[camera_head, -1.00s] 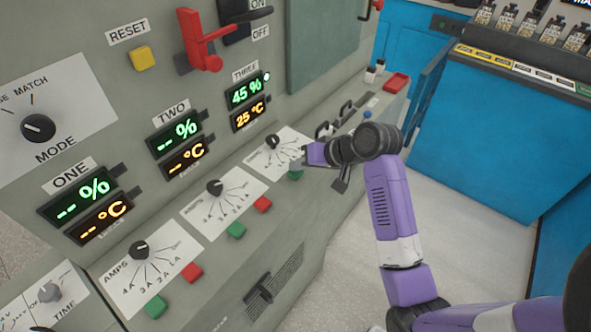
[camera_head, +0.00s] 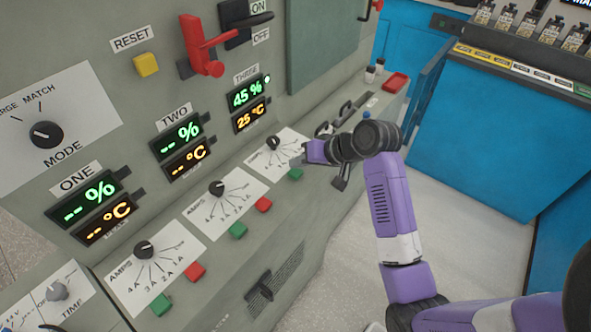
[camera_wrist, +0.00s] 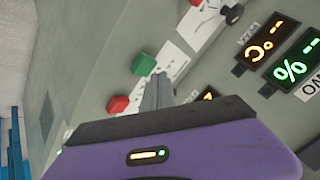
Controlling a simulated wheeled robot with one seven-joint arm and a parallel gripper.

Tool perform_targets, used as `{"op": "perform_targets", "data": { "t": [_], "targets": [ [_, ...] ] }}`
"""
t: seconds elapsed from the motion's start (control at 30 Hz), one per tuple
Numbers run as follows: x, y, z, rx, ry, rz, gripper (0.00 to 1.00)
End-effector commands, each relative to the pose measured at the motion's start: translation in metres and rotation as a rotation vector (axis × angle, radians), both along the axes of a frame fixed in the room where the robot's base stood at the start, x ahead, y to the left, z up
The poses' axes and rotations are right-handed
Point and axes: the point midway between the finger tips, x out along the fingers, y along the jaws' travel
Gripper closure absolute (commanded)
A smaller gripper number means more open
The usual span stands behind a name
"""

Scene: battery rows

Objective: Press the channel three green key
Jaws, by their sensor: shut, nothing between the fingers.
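The channel three green key (camera_head: 296,173) sits on the sloped ledge of the grey panel, below the channel three dial plate (camera_head: 277,152). My gripper (camera_head: 297,161) is shut and empty, just above and right of this key in the head view, over the plate's edge. In the wrist view the shut fingers (camera_wrist: 159,82) point toward the panel, with the green key (camera_wrist: 143,64) just left of their tips. The key looks uncovered and apart from the fingers. A red key (camera_wrist: 118,104) is on the other side; in the head view my gripper hides it.
The channel two red key (camera_head: 263,204) and green key (camera_head: 238,230) lie to the left along the ledge. The channel three display (camera_head: 250,105) reads 45 % and 25 °C. Black handles (camera_head: 340,117) and a red tray (camera_head: 396,82) are beyond my gripper.

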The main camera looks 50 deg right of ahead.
Motion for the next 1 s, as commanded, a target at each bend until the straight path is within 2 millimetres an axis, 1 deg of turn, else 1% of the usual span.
{"op": "perform_targets", "data": {
  "t": [0.17, 0.6, 0.7, 1.0],
  "targets": [
    [0.000, 0.000, 0.006, 0.000, 0.000, 0.000, 1.00],
    [0.000, 0.000, 0.045, 0.000, 0.000, 0.000, 1.00],
    [0.000, 0.000, 0.051, 0.000, 0.000, 0.000, 1.00],
    [0.000, 0.000, 0.050, 0.000, 0.000, 0.000, 1.00]
  ]
}}
